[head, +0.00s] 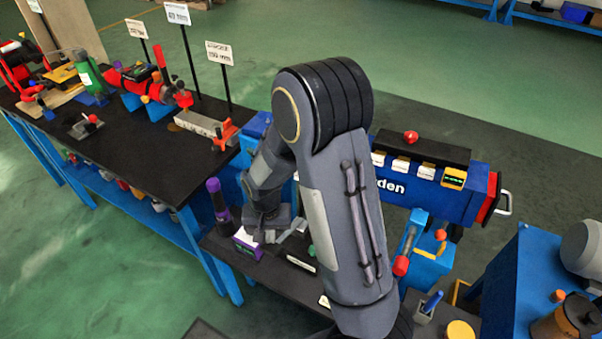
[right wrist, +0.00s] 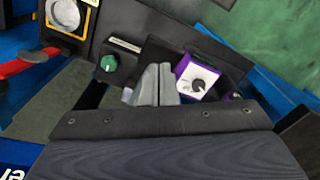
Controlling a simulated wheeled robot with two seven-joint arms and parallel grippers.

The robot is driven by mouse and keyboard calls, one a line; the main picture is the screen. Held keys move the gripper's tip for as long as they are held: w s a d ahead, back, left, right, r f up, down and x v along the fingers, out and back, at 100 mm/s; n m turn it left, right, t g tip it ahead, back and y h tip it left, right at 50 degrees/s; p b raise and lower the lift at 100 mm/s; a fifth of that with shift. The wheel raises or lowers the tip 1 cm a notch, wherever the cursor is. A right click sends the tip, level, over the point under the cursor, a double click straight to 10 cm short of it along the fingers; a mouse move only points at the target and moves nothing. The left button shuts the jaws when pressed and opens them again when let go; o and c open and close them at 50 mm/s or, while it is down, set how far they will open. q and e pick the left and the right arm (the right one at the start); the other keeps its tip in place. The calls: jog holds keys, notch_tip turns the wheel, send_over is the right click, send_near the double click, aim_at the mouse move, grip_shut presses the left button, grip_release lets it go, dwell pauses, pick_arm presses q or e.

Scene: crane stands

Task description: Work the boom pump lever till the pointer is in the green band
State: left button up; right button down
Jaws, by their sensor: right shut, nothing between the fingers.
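My right gripper (head: 283,232) reaches in over the black bench beside a small purple box with a white face and a black knob (head: 247,243). In the right wrist view its fingers (right wrist: 156,84) are together, with nothing between them, just beside the purple box (right wrist: 195,78); whether they touch it I cannot tell. A red-ended lever (head: 400,265) shows right of my arm, and a red lever is at the left of the wrist view (right wrist: 28,62). My left gripper is out of view.
A dark upright cylinder with a purple top (head: 216,200) stands left of the gripper. A green knob (right wrist: 108,63) is near the fingers. A blue crane boom (head: 430,195) lies behind my arm. A black table (head: 150,150) with models stands left. Green floor is open at lower left.

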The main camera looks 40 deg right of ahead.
aim_at(272, 246)
jog(key=shift+f, duration=0.1)
jog(key=shift+f+b, duration=3.95)
jog(key=shift+f, duration=0.75)
notch_tip(272, 246, up, 4)
jog(key=p, duration=0.3)
jog(key=shift+p, duration=0.35)
notch_tip(272, 246, up, 6)
jog(key=p, duration=0.5)
jog(key=shift+f, duration=0.15)
jog(key=shift+f, duration=0.1)
jog(key=shift+f+b, duration=4.25)
jog(key=shift+f, duration=0.65)
notch_tip(272, 246, up, 10)
jog(key=p, duration=0.9)
jog(key=shift+r, duration=0.1)
